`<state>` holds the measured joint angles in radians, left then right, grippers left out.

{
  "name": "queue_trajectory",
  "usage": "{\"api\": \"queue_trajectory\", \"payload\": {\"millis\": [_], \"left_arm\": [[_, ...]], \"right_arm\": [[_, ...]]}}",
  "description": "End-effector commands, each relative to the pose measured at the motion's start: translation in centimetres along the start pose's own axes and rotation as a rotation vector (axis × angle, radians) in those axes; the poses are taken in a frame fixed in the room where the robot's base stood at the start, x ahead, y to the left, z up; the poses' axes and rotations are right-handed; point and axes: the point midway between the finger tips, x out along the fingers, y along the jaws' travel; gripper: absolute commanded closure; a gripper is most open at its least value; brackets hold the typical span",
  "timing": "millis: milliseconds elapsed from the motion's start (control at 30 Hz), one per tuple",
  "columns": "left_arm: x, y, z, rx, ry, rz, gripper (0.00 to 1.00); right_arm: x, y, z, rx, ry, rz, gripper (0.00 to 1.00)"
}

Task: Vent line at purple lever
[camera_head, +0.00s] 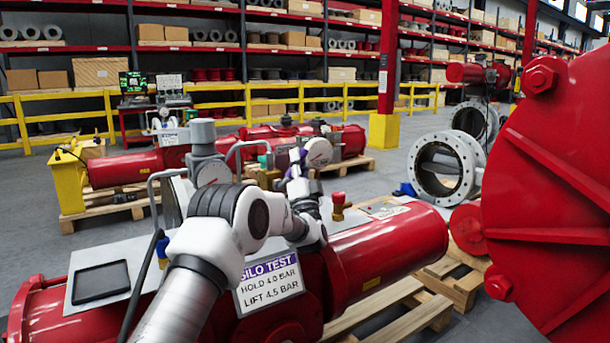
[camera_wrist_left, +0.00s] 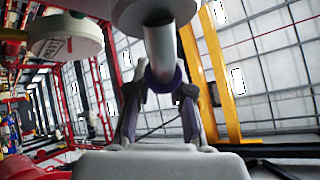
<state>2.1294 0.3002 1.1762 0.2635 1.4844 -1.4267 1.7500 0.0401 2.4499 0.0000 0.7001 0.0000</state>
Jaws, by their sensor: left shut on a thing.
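In the left wrist view, my left gripper (camera_wrist_left: 160,92) is shut on the purple lever (camera_wrist_left: 164,78), whose purple part lies between the two fingers under a grey cylindrical fitting (camera_wrist_left: 160,40). The gauge (camera_wrist_left: 65,36) is beside it on the left in that view. My left arm crosses over the red actuator (camera_head: 395,245) and hides part of its panel. My right gripper is not in view.
A red-topped brass fitting (camera_head: 338,203) is close on the right. A sign (camera_head: 268,283) reads SILO TEST, HOLD 4.0 BAR, LIFT 4.5 BAR. A large red flanged body (camera_head: 560,190) blocks the right side.

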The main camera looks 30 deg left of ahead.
Motion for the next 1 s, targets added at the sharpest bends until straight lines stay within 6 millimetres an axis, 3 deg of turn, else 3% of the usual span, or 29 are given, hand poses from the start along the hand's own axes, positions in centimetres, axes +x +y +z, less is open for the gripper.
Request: {"api": "queue_trajectory", "payload": {"millis": [400,1000], "left_arm": [[-0.1,-2.7,1.1,-0.257,-0.099,-0.259,1.0],[-0.3,-4.5,2.0,-0.425,-0.163,-0.426,1.0]], "right_arm": [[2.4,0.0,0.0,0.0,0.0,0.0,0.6],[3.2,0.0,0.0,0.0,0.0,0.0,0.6]]}}
